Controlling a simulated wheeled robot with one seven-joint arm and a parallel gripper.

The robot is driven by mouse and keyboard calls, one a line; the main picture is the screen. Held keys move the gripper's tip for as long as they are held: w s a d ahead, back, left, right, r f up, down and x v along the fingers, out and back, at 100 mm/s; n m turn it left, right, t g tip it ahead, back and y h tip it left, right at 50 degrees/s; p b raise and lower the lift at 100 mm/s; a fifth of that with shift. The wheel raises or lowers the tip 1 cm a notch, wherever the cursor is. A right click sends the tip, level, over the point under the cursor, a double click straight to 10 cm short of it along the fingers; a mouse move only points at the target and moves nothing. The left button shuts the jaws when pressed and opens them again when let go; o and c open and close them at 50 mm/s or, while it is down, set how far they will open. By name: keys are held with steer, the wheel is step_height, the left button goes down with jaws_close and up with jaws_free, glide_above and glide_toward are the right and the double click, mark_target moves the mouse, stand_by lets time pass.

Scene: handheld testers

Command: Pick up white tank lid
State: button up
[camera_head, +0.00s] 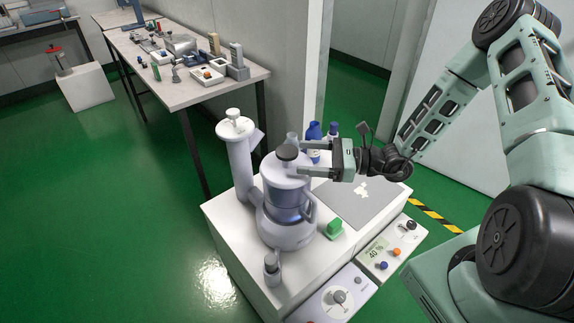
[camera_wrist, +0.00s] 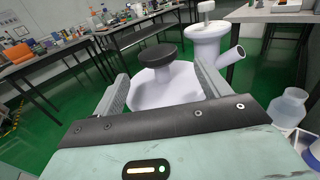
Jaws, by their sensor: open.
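The white tank lid (camera_head: 285,168) sits on top of the tank (camera_head: 284,205), with a dark round knob (camera_head: 287,152) at its centre. In the wrist view the pale lid (camera_wrist: 165,88) and its black knob (camera_wrist: 158,55) show between and just beyond my fingers. My gripper (camera_head: 303,157) is open and roughly level, reaching from the right with its fingertips close to the knob. In the wrist view the two fingers of my gripper (camera_wrist: 160,78) stand apart with nothing held. Whether a fingertip touches the lid, I cannot tell.
A white column with a white knob (camera_head: 235,127) rises left of the tank. Bottles, one blue (camera_head: 314,131), stand behind my gripper. A cluttered bench (camera_head: 180,95) stands behind.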

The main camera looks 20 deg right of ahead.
mark_target(293, 156)
steer(key=x, duration=0.4)
steer(key=c, duration=1.1)
